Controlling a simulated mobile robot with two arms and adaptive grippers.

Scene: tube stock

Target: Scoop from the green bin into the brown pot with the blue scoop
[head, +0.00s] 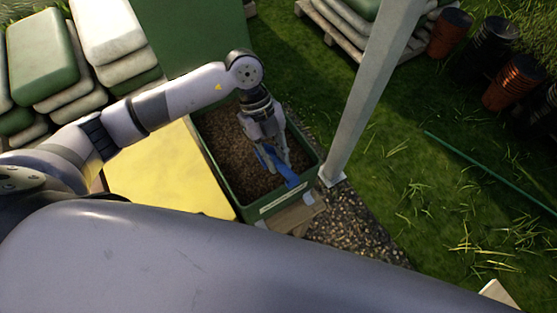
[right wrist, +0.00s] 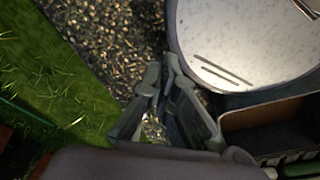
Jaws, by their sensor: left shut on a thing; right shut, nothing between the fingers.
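The green bin (head: 250,213) stands in the middle of the head view, holding brown loose material. My left gripper (head: 277,150) is over the bin, shut on the blue scoop (head: 287,174). The scoop is over the material near the front right wall; whether it touches the material or carries any is too small to tell. My right gripper (right wrist: 166,68) is shut and empty in the right wrist view, above dark gravel. It is not visible in the head view. I cannot pick out a single brown pot in either view.
A yellow surface (head: 165,175) adjoins the bin's left. A pale post (head: 365,95) rises close to its right. Stacked sacks (head: 105,30) lie at upper left. Terracotta pots (head: 448,33) and black pots (head: 485,45) are stacked at upper right. Grass (head: 430,180) is mostly open.

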